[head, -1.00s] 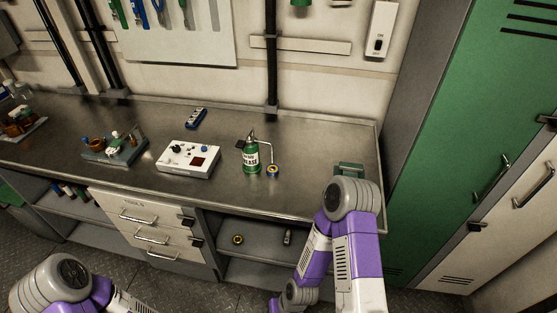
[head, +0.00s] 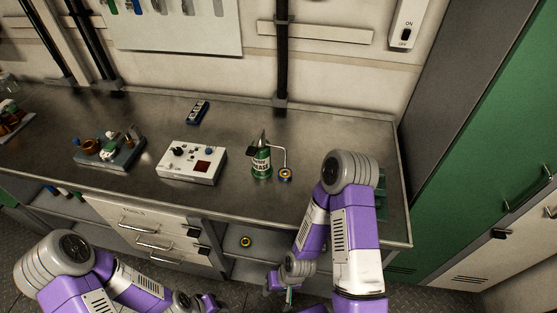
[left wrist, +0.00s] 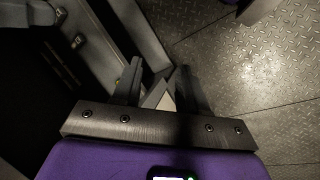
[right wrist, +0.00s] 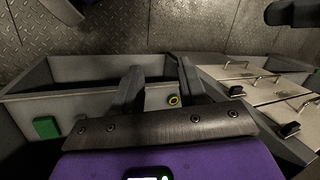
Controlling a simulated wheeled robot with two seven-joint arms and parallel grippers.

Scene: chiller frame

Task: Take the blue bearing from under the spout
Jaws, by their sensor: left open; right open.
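The blue bearing (head: 285,175), a small ring with a yellowish rim, sits on the metal bench under the tip of the bent spout (head: 284,154). The spout belongs to the green and white grease can (head: 262,163), which stands upright just left of the bearing. My right gripper (head: 288,296) is low in front of the bench, below and well apart from the bearing. In the right wrist view its open, empty fingers (right wrist: 158,76) face the lower shelf. My left gripper shows its open, empty fingers in the left wrist view (left wrist: 159,72), over the floor by the cabinet.
Another ring (head: 246,242) with a yellow rim lies on the lower shelf. A white control box (head: 192,161) and a grey fixture tray (head: 112,158) stand left of the can. A green object (head: 383,194) is partly hidden behind my right arm. Bench behind the can is clear.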

